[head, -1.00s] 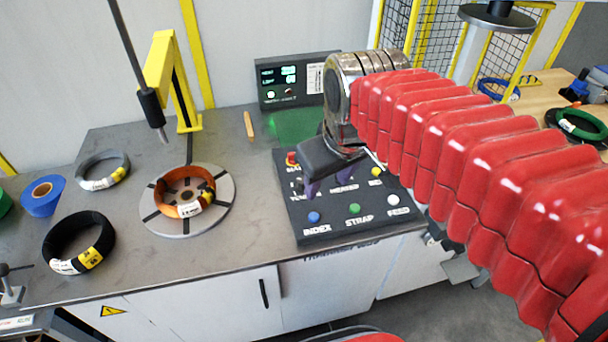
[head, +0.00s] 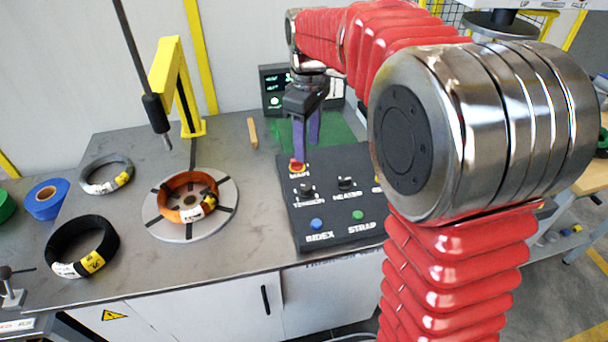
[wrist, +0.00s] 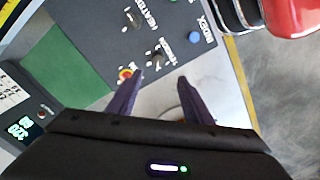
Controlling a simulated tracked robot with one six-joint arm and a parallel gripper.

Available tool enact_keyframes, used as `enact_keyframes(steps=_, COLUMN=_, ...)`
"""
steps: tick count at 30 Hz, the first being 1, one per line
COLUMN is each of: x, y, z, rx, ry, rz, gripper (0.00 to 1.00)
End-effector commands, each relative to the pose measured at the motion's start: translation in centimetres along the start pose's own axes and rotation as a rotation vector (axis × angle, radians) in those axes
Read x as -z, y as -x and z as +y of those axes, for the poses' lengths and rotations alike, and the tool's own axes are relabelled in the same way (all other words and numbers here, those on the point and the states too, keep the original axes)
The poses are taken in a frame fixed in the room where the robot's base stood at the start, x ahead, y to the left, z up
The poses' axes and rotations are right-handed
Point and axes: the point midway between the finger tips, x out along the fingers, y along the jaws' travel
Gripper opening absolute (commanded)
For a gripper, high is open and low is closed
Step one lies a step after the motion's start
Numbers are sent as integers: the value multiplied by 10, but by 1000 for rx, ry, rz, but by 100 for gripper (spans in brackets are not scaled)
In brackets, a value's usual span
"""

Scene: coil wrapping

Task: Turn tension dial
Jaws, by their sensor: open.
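The tension dial (head: 305,190) is a small dark knob on the black control panel (head: 288,215), above its TENSION label. It also shows in the wrist view (wrist: 157,60), just beyond and between the fingertips. My gripper (head: 304,150) has two purple fingers, apart and empty. In the head view it hangs over the back left of the panel, behind the dial. Its left fingertip overlaps the red and yellow main switch (head: 298,168) in the picture; I cannot tell if they touch. The wrist view shows my gripper (wrist: 160,78) open, with nothing between its fingers.
The heater knob (head: 346,184) is right of the dial. The blue index button (head: 317,224) and green strap button (head: 358,215) are in front. A display box (head: 272,78) stands behind the panel. An orange coil (head: 172,208) lies on the round turntable (head: 163,227) to the left.

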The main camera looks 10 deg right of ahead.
Motion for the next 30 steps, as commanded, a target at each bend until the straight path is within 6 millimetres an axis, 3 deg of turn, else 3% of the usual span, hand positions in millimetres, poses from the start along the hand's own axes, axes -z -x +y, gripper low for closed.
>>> enact_keyframes(steps=6, x=7, y=-8, z=9, rx=19, ry=43, rz=-15, gripper=46)
enact_keyframes(steps=20, x=7, y=-14, z=8, rx=19, ry=43, rz=-15, gripper=46)
enact_keyframes(steps=30, x=6, y=-57, z=7, rx=20, ry=43, rz=-16, gripper=46)
